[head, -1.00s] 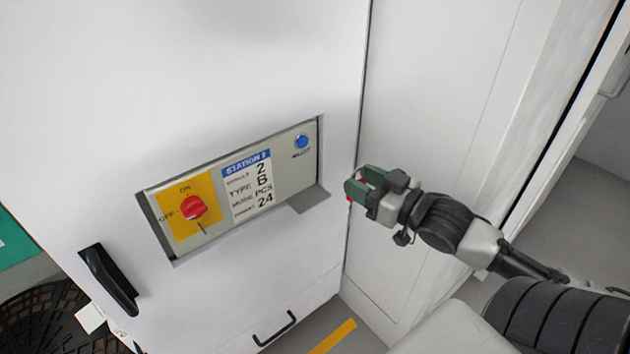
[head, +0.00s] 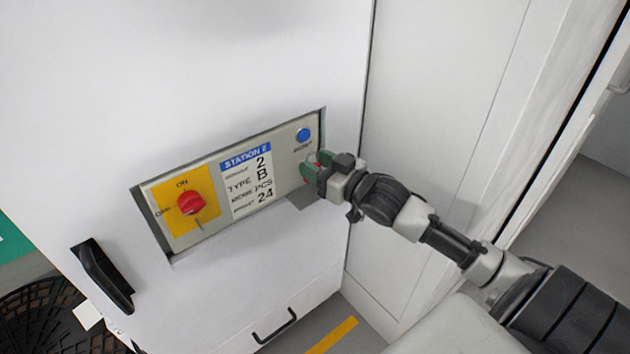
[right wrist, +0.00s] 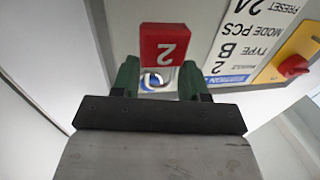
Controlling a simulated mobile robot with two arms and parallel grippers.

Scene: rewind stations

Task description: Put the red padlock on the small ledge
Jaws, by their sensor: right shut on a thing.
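The red padlock (right wrist: 163,45), marked with a 2, is held between the green fingertips of my right gripper (head: 315,167). In the right wrist view its shackle lies between the fingers of the gripper (right wrist: 158,76). In the head view only a little red of the padlock shows beside the fingers. The small grey ledge (head: 301,199) juts out below the right end of the panel. The gripper is just above the ledge, in front of the panel's right end. I cannot tell whether the padlock touches the ledge. My left gripper is not in view.
The recessed panel (head: 283,170) carries a blue button (head: 303,134), a Station 2 label (head: 248,182) and a red rotary switch (head: 190,203) on a yellow plate. A black handle (head: 103,278) sticks out at lower left. A white wall stands close on the right.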

